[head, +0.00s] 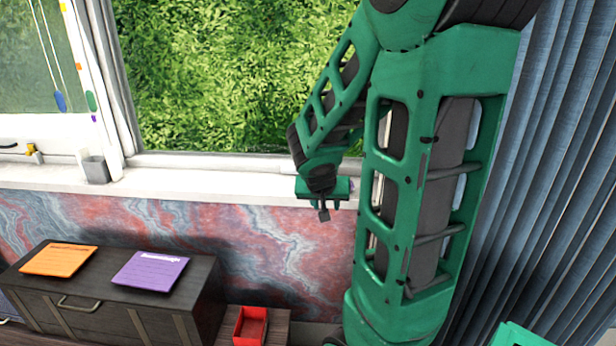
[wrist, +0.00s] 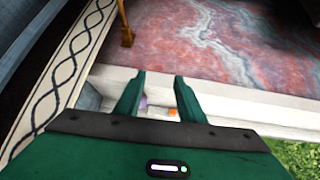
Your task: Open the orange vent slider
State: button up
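In the head view a small orange piece (head: 78,66) sits on the white window frame at the upper left, above a green piece (head: 91,101) and a purple one (head: 94,118). In the wrist view, a small orange patch (wrist: 172,112) and a purple patch (wrist: 144,102) show on the white frame between my fingers; I cannot tell which is the vent slider. My gripper (head: 326,208) hangs in front of the sill, right of the middle. In the wrist view my gripper (wrist: 158,77) has its fingers apart, with nothing held.
The white windowsill (head: 200,185) runs along the window, with a grey cup (head: 96,170) at its left. A dark cabinet (head: 120,305) carries an orange card (head: 58,260) and a purple card (head: 150,271). A red tray (head: 250,326) is lower. A blue curtain (head: 560,150) hangs right.

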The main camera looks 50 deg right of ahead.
jog(key=w+d+t+h, duration=0.1)
jog(key=w, duration=0.2)
jog(key=w+d+r+t+h, duration=0.1)
jog(key=w+d+t, duration=0.1)
jog(key=w, duration=0.2)
jog(key=w+d+r+t+h, duration=0.1)
jog(key=w+d, duration=0.1)
jog(key=w, duration=0.2)
jog(key=shift+w+d+r+h, duration=0.15)
jog(key=shift+r+h, duration=0.05)
jog(key=shift+h, duration=0.1)
jog(key=x, duration=1)
jog(key=shift+w, duration=0.2)
grip_shut()
